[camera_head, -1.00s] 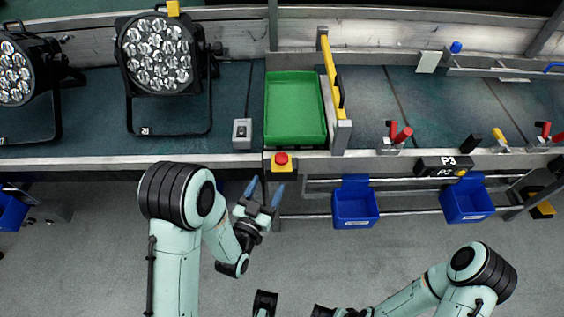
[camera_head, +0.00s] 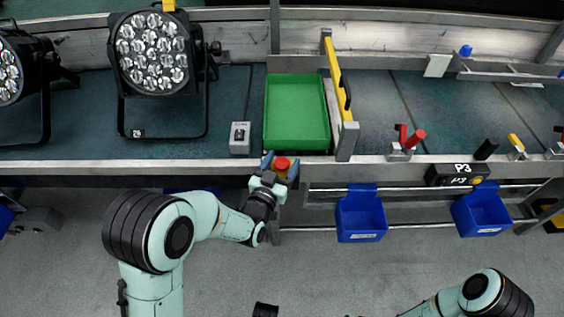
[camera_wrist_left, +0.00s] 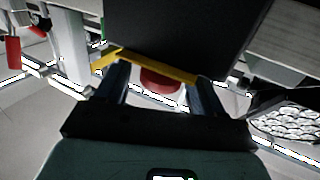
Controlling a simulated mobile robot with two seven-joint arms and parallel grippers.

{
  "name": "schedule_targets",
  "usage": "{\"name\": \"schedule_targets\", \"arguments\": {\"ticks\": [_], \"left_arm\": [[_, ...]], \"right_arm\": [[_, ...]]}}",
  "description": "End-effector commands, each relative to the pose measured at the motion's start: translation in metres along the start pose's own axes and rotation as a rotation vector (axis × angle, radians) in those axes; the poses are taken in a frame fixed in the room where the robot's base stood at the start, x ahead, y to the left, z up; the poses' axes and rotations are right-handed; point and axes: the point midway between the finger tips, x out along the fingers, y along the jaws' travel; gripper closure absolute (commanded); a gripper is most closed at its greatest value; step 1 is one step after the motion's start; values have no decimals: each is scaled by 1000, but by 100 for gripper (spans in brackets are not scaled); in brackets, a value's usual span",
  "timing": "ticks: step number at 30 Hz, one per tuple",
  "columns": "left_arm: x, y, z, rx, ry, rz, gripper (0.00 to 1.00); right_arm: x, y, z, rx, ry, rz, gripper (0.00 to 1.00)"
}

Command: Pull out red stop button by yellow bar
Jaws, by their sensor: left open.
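The red stop button (camera_head: 282,163) is a round red cap on a yellow housing at the front edge of the bench, just below the green tray. It also shows in the left wrist view (camera_wrist_left: 160,82), partly hidden, with a yellow strip (camera_wrist_left: 170,66) above it. My left gripper (camera_head: 281,168) is open, with one blue-tipped finger on each side of the button. Whether the fingers touch it cannot be told. The yellow bar (camera_head: 336,75) stands upright along the right side of the tray.
The green tray (camera_head: 297,112) is empty. A small grey switch box (camera_head: 240,138) and a stage light (camera_head: 152,52) are to its left. Red-handled clamps (camera_head: 406,140) are to its right. Blue bins (camera_head: 361,218) hang below the bench edge over open floor.

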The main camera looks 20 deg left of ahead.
Motion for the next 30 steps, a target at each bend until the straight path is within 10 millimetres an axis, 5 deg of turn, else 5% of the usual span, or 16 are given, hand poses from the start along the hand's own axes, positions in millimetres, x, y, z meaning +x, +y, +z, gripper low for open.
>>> {"name": "schedule_targets", "arguments": {"ticks": [10,16,17,30], "left_arm": [[4,0,0,0,0,-1,32],[4,0,0,0,0,-1,97],[4,0,0,0,0,-1,100],[4,0,-14,0,5,-2,100]], "right_arm": [[0,0,-1,0,2,0,61],[0,0,0,0,1,0,61],[0,0,0,0,1,0,61],[0,0,0,0,-1,0,61]]}}
